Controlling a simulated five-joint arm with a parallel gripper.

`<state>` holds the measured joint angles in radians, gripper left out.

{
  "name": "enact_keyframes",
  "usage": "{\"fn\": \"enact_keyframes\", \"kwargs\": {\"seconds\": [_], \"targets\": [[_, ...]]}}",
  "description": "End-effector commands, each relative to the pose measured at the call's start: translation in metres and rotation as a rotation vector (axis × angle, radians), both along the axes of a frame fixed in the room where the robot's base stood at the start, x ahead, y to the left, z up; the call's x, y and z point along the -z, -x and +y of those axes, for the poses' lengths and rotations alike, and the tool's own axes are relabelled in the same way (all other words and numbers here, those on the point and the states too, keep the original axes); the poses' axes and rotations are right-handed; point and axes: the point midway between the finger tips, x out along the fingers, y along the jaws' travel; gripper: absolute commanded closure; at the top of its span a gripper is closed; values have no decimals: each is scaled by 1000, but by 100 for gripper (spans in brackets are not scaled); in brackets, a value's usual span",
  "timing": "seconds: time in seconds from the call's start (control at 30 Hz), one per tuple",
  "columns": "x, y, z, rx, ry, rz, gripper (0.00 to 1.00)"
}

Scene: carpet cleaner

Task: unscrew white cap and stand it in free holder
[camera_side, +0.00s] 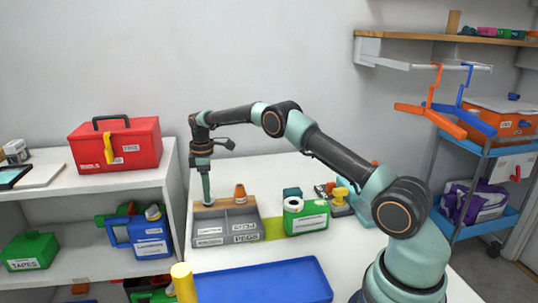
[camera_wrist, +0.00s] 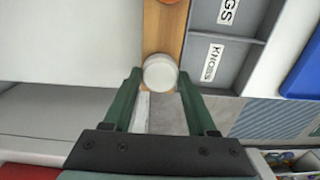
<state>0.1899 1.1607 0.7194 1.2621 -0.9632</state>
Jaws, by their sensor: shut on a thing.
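The white cap (camera_wrist: 160,72) is between the two green fingers of my gripper (camera_wrist: 158,82), which is shut on it. In the wrist view the cap appears over the wooden holder strip (camera_wrist: 161,38). In the side view my gripper (camera_side: 208,199) points down at the left end of that strip (camera_side: 222,204). I cannot tell whether the cap rests in a holder or hangs just above it. An orange cap (camera_side: 240,191) stands on the strip to the right. A green container (camera_side: 306,216) with a white label stands on the table, apart from my gripper.
A grey divided tray (camera_side: 228,228) adjoins the strip. A blue tray (camera_side: 262,284) lies in front, with a yellow post (camera_side: 184,282) at its left. A red toolbox (camera_side: 116,146) sits on the shelf unit at left. Small items (camera_side: 340,196) stand behind the green container.

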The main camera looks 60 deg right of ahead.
Motion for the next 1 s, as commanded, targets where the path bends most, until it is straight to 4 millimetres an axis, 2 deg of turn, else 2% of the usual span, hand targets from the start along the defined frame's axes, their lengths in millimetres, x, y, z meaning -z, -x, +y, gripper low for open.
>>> {"fn": "enact_keyframes", "kwargs": {"seconds": [0.77, 0.8, 0.87, 0.9, 1.0], "targets": [[18, 0, 0, 0, 0, 0, 100], [18, 0, 0, 0, 0, 0, 38], [18, 0, 0, 0, 0, 0, 16], [18, 0, 0, 0, 0, 0, 7], [18, 0, 0, 0, 0, 0, 7]]}}
